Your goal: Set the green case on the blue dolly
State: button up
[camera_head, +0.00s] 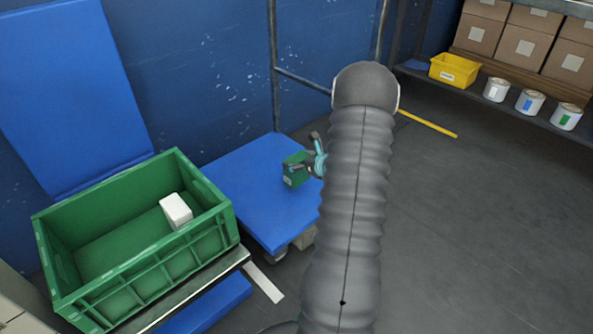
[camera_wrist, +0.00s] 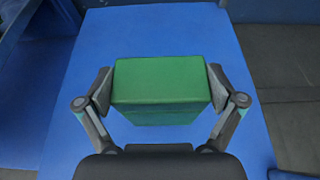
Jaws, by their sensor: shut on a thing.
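The green case (camera_head: 295,169) is a small box, held between the two fingers of my gripper (camera_head: 313,163). In the wrist view the green case (camera_wrist: 160,82) sits upright between both fingertips of my gripper (camera_wrist: 160,90), which press on its left and right sides. The blue dolly (camera_head: 250,180) is a flat blue platform on wheels with a grey rail at its back. The case is over the dolly's deck, towards its right side. The blue deck (camera_wrist: 75,130) fills most of the wrist view under the case. I cannot tell whether the case touches the deck. My arm hides the dolly's right edge.
A green crate (camera_head: 140,283) with a white box (camera_head: 176,210) inside stands at the left. A blue panel (camera_head: 70,90) leans on the wall. A shelf at the right holds a yellow bin (camera_head: 455,71), paint cans (camera_head: 530,101) and cartons (camera_head: 525,45). The deck around the case is clear.

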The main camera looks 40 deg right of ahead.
aim_at(293, 180)
jog(key=shift+w+a+f+b, duration=0.15)
jog(key=shift+f+b, duration=0.2)
jog(key=shift+f, duration=1.75)
jog(key=shift+f, duration=0.1)
jog(key=shift+f, duration=0.1)
jog(key=o, duration=0.9)
jog(key=shift+o, duration=0.2)
